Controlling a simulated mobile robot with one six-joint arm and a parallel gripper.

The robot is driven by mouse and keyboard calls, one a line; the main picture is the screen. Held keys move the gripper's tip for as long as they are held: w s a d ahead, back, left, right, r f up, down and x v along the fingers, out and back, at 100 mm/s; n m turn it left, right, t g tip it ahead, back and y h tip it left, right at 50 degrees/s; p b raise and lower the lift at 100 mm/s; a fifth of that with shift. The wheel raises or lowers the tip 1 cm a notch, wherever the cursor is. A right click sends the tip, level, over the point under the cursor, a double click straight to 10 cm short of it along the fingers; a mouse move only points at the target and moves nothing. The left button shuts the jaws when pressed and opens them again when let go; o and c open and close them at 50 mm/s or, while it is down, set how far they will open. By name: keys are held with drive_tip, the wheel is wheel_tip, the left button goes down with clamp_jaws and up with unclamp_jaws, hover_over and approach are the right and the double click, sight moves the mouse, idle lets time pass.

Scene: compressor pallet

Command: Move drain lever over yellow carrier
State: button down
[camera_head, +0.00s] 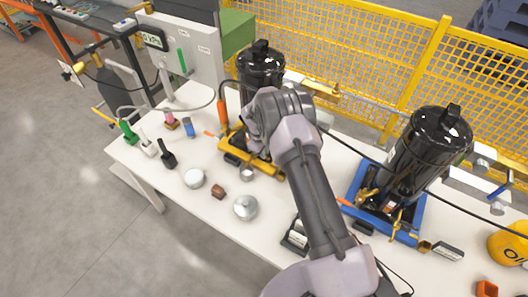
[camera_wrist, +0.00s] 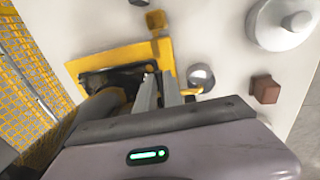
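The yellow carrier (camera_head: 262,167) lies on the white table under the left black compressor (camera_head: 261,66). My arm covers part of it in the head view. In the wrist view the yellow carrier (camera_wrist: 107,59) is just beyond my gripper (camera_wrist: 160,84), whose two grey fingers point at its edge. A narrow gap shows between the fingers. A yellow upright piece (camera_wrist: 166,52) stands right by the fingertips; I cannot tell whether it is the drain lever or whether the fingers touch it. The drain lever is not clearly identifiable, and the fingertips are hidden in the head view.
A second black compressor (camera_head: 432,143) stands on a blue carrier (camera_head: 357,184) to the right. A metal cup (camera_wrist: 201,75), a brown block (camera_wrist: 265,89) and a round lidded part (camera_wrist: 284,22) lie beside the yellow carrier. A yellow mesh fence (camera_head: 365,60) runs behind the table.

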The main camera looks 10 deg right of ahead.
drive_tip(key=shift+a+m+b, duration=0.1)
drive_tip(key=shift+m+b, duration=0.2)
drive_tip(key=shift+b, duration=0.1)
drive_tip(key=shift+s+a+m+g+h+b, duration=0.2)
drive_tip(key=shift+a+m+b, duration=0.3)
drive_tip(key=shift+m+b, duration=0.6)
drive_tip(key=shift+s+a+m+g+b, duration=0.2)
drive_tip(key=shift+a+m+b, duration=0.35)
drive_tip(key=shift+m+b, duration=0.6)
drive_tip(key=shift+s+a+m+g+h+b, duration=0.1)
drive_tip(key=shift+a+m+g+b, duration=0.2)
drive_tip(key=shift+a+m+b, duration=0.7)
drive_tip(key=shift+d+m, duration=0.45)
drive_tip(key=shift+d, duration=0.05)
drive_tip(key=c, duration=1.5)
unclamp_jaws()
drive_tip(key=shift+r, duration=0.1)
